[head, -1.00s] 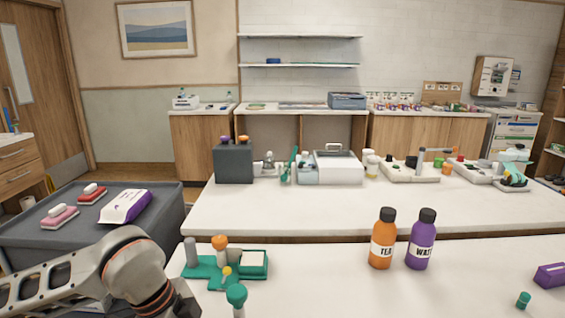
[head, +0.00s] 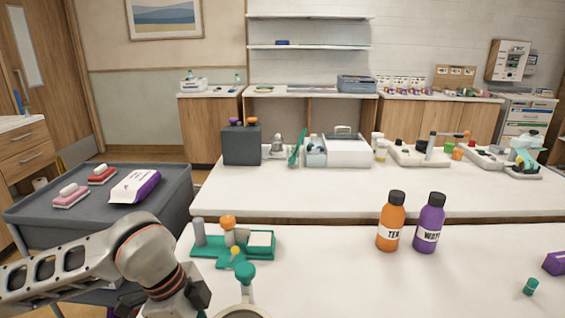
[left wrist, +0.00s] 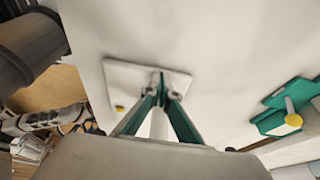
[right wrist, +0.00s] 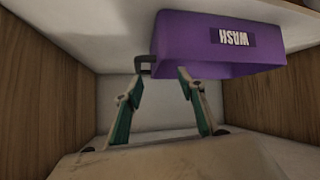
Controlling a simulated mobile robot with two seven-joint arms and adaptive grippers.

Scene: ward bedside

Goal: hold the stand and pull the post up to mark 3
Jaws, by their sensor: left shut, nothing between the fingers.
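My right gripper (right wrist: 159,80) is open and empty, below a purple box labelled WASH (right wrist: 225,45).
The middle of the table is clear.

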